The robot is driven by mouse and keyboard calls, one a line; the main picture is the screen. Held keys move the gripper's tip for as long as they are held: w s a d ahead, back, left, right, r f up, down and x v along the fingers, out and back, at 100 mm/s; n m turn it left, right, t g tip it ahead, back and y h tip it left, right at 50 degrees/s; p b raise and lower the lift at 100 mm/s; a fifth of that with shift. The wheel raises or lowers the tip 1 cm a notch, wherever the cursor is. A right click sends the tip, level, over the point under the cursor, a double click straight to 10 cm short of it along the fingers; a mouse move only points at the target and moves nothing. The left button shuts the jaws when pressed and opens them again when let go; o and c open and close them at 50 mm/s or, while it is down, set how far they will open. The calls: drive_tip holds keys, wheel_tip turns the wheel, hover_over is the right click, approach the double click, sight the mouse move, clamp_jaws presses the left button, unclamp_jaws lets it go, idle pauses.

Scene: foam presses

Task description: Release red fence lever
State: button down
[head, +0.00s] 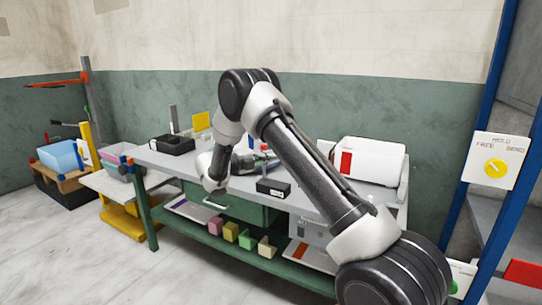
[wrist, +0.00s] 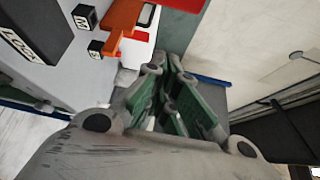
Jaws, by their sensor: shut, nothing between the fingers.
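In the wrist view, an orange-red lever-like piece (wrist: 124,22) is at the top, beside small black blocks marked M and S and a larger black LOCK label (wrist: 22,38). My gripper (wrist: 167,80) has green pads and is shut with nothing between its fingers. Its tips lie just below and right of the red piece in the picture; I cannot tell whether they touch.
A white machine with a red panel (head: 372,160) stands at the bench's right. A black tray (head: 172,144) and yellow plate (head: 201,121) are at its left. Several coloured blocks sit on the lower shelf. A panel with a yellow knob (head: 495,168) is at far right. The floor at front left is clear.

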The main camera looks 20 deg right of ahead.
drive_tip(key=s+a, duration=0.1)
drive_tip(key=a, duration=0.7)
drive_tip(key=shift+a, duration=0.25)
drive_tip(key=shift+f, duration=0.1)
drive_tip(key=s+d+f+m+g+y, duration=0.2)
drive_tip(key=s+f+m, duration=0.2)
drive_tip(key=f+m, duration=0.3)
drive_tip(key=s+d+r+m+g+y, duration=0.1)
drive_tip(key=s+d+m+g+y, duration=0.2)
drive_tip(key=s+m, duration=0.6)
drive_tip(key=s+r+m+t+y, duration=0.2)
drive_tip(key=s+r+m+y, duration=0.2)
drive_tip(key=s, duration=0.6)
drive_tip(key=s+d+r+m+t+y, duration=0.1)
drive_tip(key=s+r+m+y, duration=0.3)
drive_tip(key=s+r+m, duration=0.4)
drive_tip(key=s+r+m+t+y, duration=0.4)
drive_tip(key=s+r+m, duration=0.3)
drive_tip(key=s, duration=0.6)
drive_tip(key=shift+s+d+m, duration=0.2)
drive_tip(key=shift+d+m, duration=0.2)
drive_tip(key=shift+m, duration=0.4)
